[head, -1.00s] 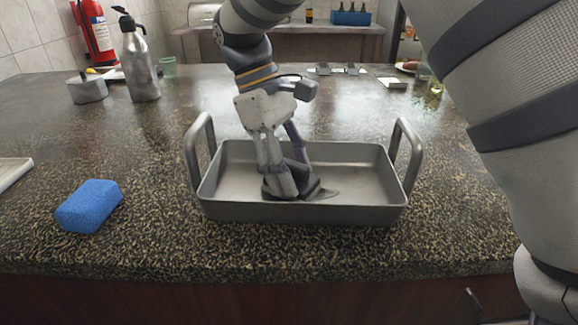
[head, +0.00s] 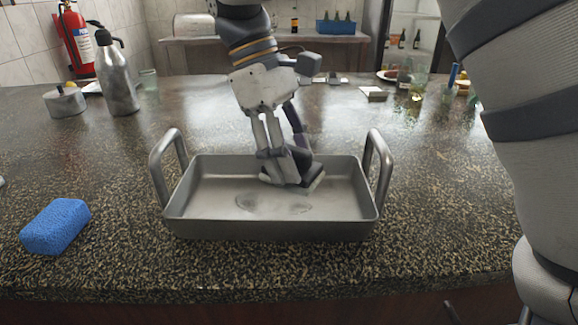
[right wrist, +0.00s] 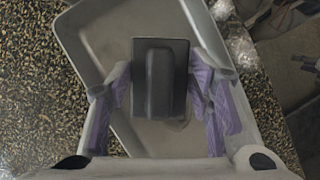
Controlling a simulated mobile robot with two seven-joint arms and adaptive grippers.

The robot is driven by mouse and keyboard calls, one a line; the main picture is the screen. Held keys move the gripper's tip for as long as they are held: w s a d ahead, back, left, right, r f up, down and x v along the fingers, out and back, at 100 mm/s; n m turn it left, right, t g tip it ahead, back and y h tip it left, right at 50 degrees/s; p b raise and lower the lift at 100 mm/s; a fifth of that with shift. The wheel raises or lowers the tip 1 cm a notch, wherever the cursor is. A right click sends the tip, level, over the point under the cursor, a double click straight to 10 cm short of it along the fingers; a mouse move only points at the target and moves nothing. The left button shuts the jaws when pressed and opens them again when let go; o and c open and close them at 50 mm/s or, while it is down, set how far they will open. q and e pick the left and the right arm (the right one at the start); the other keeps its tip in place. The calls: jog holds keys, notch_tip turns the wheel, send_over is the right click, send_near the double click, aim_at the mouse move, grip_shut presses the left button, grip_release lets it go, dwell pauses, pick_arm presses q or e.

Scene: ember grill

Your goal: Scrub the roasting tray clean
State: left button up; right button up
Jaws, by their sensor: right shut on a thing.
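The roasting tray (head: 270,230) is a grey metal pan with two upright loop handles, flat on the speckled counter. My right gripper (head: 283,166) reaches down into the tray's back half. It is shut on a dark block-like tool (right wrist: 153,60) with a raised ridge, seen between the purple-grey fingers in the right wrist view. The tool is low over the tray floor; I cannot tell whether it touches. A blue sponge (head: 57,226) lies on the counter left of the tray. My left gripper is out of view.
A metal flask (head: 117,80) and a small grey lidded pot (head: 65,101) stand at the back left. A green cup (head: 148,79) is near them. Glasses and small items stand at the back right.

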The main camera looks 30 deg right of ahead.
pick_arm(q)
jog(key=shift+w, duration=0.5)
pick_arm(e)
jog(key=shift+r, duration=1.45)
